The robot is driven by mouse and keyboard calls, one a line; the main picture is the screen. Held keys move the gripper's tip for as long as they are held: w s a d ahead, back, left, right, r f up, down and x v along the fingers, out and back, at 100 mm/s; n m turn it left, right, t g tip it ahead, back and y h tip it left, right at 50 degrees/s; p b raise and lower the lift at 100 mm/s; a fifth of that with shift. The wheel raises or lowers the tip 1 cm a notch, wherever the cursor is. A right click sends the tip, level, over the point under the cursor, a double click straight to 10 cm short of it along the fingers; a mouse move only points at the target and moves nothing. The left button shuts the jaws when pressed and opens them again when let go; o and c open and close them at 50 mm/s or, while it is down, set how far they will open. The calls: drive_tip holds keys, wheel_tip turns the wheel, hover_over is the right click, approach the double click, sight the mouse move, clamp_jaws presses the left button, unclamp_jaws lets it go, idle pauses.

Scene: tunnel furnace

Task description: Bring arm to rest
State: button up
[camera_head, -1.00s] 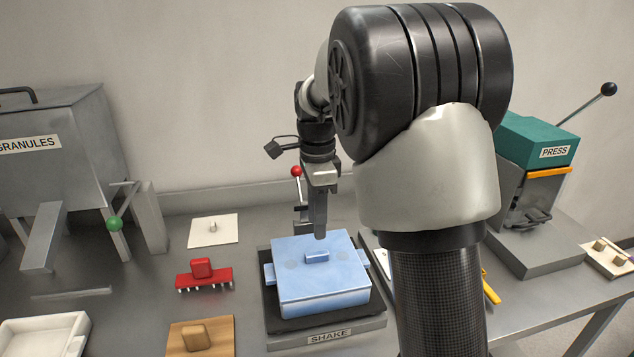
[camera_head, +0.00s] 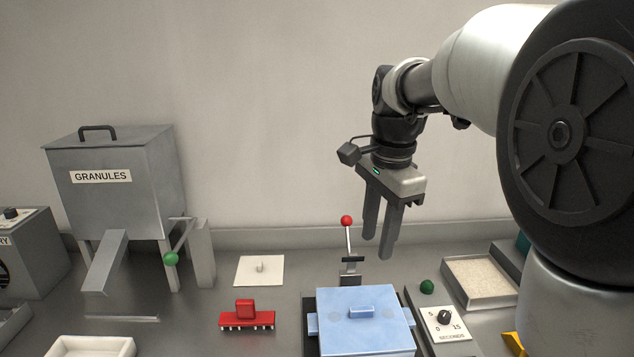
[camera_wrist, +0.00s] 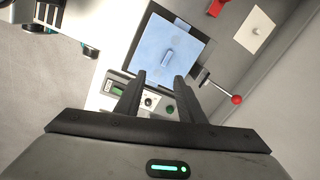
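My gripper (camera_head: 379,243) hangs above the back of the bench, behind and a little right of the blue lidded box. Its two fingers are apart with nothing between them; the wrist view also shows the open fingers (camera_wrist: 158,84). The blue box (camera_head: 366,333) has a small block handle on its lid and sits on a dark shaker platform. My gripper is clear of it. My upper arm fills the right side of the head view and hides part of the bench there.
A red-knobbed lever (camera_head: 347,221) stands just below and left of my fingers. A granules hopper (camera_head: 112,190), a red brush-like tool (camera_head: 246,317) and a white plate (camera_head: 259,270) lie left. A seconds dial (camera_head: 445,322) and granule tray (camera_head: 480,278) lie right.

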drive_tip(key=s+r+n+t+p, duration=0.2)
drive_tip(key=s+n+t+p, duration=0.2)
drive_tip(key=s+n, duration=0.9)
drive_tip(key=s, duration=0.6)
drive_tip(key=shift+a, duration=0.15)
